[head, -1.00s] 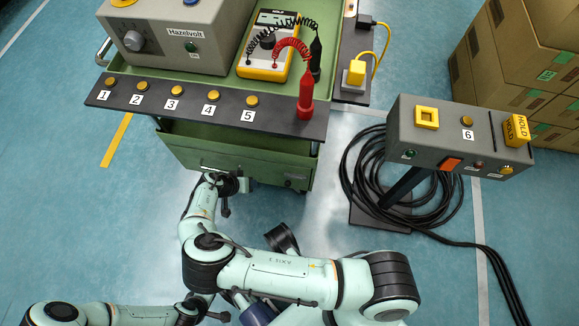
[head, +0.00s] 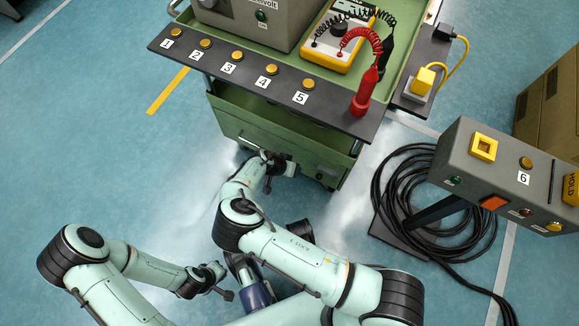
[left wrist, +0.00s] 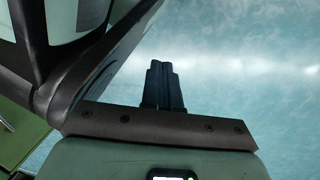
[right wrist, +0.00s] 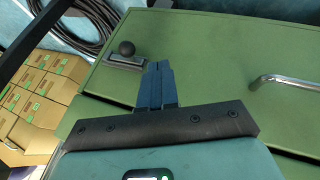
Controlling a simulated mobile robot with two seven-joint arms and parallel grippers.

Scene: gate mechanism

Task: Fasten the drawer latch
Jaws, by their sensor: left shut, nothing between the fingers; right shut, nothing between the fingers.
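The green drawer front (head: 300,161) is on the near side of the cart in the head view. In the right wrist view its face (right wrist: 215,55) fills much of the picture, with a metal bar handle (right wrist: 285,79) at right. The latch (right wrist: 125,58), a small metal plate with a black round knob, is at the upper left of my right fingers. My right gripper (right wrist: 158,68) is shut and empty, appearing close to the latch; contact is not clear. It also shows against the drawer in the head view (head: 284,166). My left gripper (left wrist: 164,72) is shut and empty over open floor.
A dark button strip (head: 255,80) overhangs the drawer. A grey control box (head: 495,175) stands at right on a post, with coiled black cable (head: 400,190) on the floor around it. Cardboard boxes (head: 548,115) are at far right. Floor at left is clear.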

